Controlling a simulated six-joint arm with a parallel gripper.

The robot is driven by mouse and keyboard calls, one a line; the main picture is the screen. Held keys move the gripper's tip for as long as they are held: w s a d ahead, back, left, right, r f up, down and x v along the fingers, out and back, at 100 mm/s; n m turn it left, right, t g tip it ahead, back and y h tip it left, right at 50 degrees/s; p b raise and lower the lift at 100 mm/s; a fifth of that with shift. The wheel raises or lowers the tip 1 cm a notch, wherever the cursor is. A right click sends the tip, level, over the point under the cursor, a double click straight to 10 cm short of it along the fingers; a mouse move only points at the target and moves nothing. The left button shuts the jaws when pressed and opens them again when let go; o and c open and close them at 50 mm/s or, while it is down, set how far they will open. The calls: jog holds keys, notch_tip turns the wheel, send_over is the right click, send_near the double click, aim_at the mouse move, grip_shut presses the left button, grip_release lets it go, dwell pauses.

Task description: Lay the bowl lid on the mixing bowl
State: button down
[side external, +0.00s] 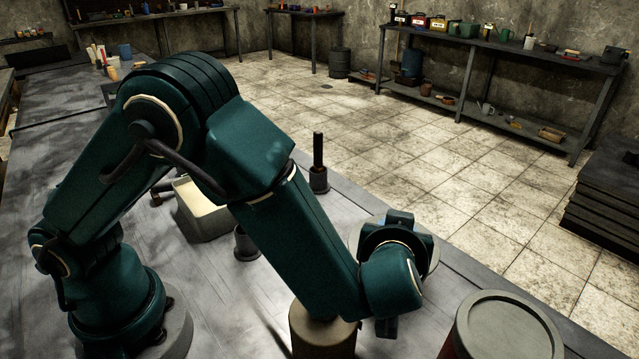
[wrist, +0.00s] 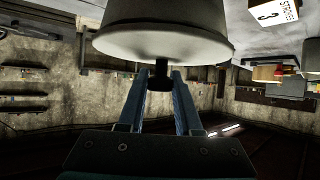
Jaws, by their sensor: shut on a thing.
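In the wrist view, which is upside down, my gripper (wrist: 161,74) has its two blue fingers shut on the dark knob of the bowl lid. The lid (wrist: 190,48) is a pale round disc beyond the fingertips. The grey mixing bowl (wrist: 165,14) is directly behind it, its wall narrowing away from the lid. The lid lines up with the bowl's mouth; I cannot tell whether a thin gap is left. In the side view, a round grey rim (side external: 355,243) shows behind my wrist, which hides my fingers and most of the lid.
A beige cylinder (side external: 323,338) stands close by my forearm. A red can with a grey top (side external: 505,325) stands at the right front. A pale-filled box (side external: 203,212) and a dark upright post (side external: 318,165) stand on the bench. Shelves line the back wall.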

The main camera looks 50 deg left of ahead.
jog(key=shift+f, duration=0.3)
jog(key=c, duration=0.6)
grip_release()
